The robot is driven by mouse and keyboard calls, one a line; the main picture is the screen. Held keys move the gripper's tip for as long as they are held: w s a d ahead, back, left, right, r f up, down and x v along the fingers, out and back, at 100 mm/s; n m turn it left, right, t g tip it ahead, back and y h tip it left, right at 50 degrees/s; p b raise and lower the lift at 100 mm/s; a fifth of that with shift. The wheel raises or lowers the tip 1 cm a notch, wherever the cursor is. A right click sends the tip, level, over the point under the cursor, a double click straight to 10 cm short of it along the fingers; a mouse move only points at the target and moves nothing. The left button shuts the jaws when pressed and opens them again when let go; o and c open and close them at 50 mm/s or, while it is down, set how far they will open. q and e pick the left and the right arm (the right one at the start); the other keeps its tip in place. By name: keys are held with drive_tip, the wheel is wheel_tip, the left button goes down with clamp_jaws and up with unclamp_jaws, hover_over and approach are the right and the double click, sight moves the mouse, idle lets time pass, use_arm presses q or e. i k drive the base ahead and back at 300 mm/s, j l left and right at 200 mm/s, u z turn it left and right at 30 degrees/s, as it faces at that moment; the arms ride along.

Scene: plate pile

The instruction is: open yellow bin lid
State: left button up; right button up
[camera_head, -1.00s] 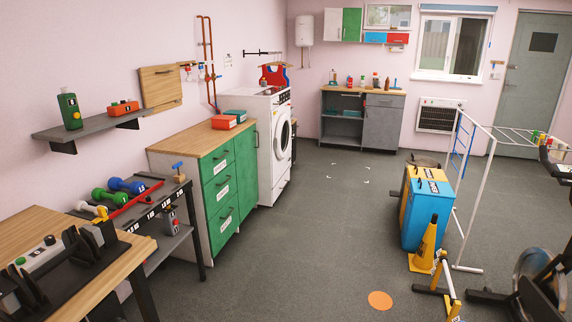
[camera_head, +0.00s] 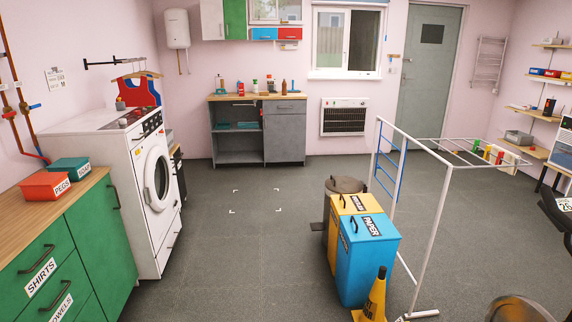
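The yellow bin (camera_head: 335,245) stands on the floor right of centre, upright, with its lid (camera_head: 354,203) shut. The lid carries a dark handle and a label. The blue bin (camera_head: 367,272), labelled PAPER, stands close against it on the near right side and hides much of its body. The blue bin's lid also looks shut. Neither of my grippers shows in the head view.
A round dark bin (camera_head: 346,185) stands just behind the yellow bin. A yellow cone (camera_head: 374,300) stands in front of the blue bin, and a white drying rack (camera_head: 427,236) stands to the right. The floor (camera_head: 225,260) left of the bins is clear.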

sight(348, 205)
drive_tip(key=i, duration=2.1)
